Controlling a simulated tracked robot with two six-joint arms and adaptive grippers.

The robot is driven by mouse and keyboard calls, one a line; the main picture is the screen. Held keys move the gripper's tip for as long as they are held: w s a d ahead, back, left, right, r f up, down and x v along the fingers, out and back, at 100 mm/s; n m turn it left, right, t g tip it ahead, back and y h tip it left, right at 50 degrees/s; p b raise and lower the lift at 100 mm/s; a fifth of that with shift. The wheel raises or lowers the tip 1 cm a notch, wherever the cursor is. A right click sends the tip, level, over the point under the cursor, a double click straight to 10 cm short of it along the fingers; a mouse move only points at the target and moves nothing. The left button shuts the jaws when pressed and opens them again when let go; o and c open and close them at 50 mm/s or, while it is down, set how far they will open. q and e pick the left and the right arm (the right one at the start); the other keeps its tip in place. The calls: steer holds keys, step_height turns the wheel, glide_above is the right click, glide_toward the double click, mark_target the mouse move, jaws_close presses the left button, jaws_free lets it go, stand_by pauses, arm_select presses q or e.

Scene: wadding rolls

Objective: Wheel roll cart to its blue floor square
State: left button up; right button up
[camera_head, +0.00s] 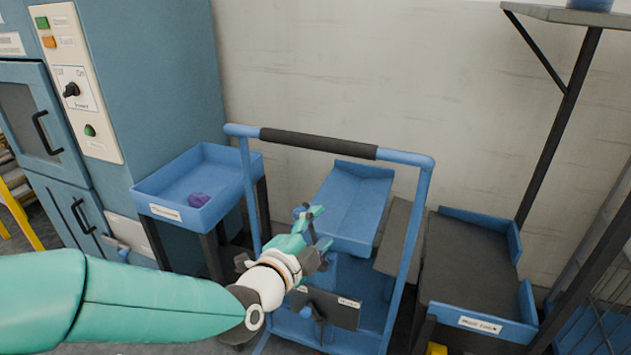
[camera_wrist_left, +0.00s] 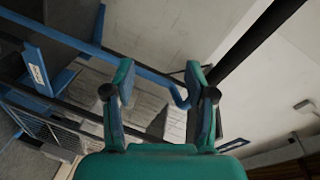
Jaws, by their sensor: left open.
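The roll cart (camera_head: 390,280) is a blue frame with an upright hoop handle and a black grip sleeve (camera_head: 318,143). It stands against the wall, with a blue trough (camera_head: 350,205) behind the hoop. My left gripper (camera_head: 319,227) is open and empty, below the grip sleeve, its fingers overlapping the hoop's opening in the picture. I cannot tell its depth against the cart. In the left wrist view its two fingers (camera_wrist_left: 158,72) are spread, with blue bars beyond. A blue strip (camera_head: 262,343) shows low beside the cart; I cannot tell whether it is the floor square. My right gripper is out of view.
A blue tray stand (camera_head: 165,195) holding a purple lump (camera_head: 199,200) is left of the cart, beside a blue-grey machine cabinet (camera_head: 165,75). A dark-topped blue stand (camera_head: 470,260) is close on the right, near a black post (camera_head: 560,120). Little floor shows.

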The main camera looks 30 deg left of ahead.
mark_target(314, 148)
arm_select(q)
steer(key=s+a+r+m+t+y+b, duration=0.3)
steer(key=s+a+r, duration=0.15)
steer(key=r, duration=0.25)
steer(key=p+x, duration=0.1)
steer(key=x, duration=0.4)
steer(key=p+x, duration=0.1)
steer(key=x, duration=0.4)
steer(key=r+p+x, duration=0.1)
steer(key=x, duration=0.4)
steer(key=shift+w+d+r+p, duration=0.1)
steer(key=shift+w+d+p, duration=0.15)
steer(key=shift+w+p, duration=0.05)
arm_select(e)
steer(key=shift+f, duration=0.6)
arm_select(q)
jaws_close()
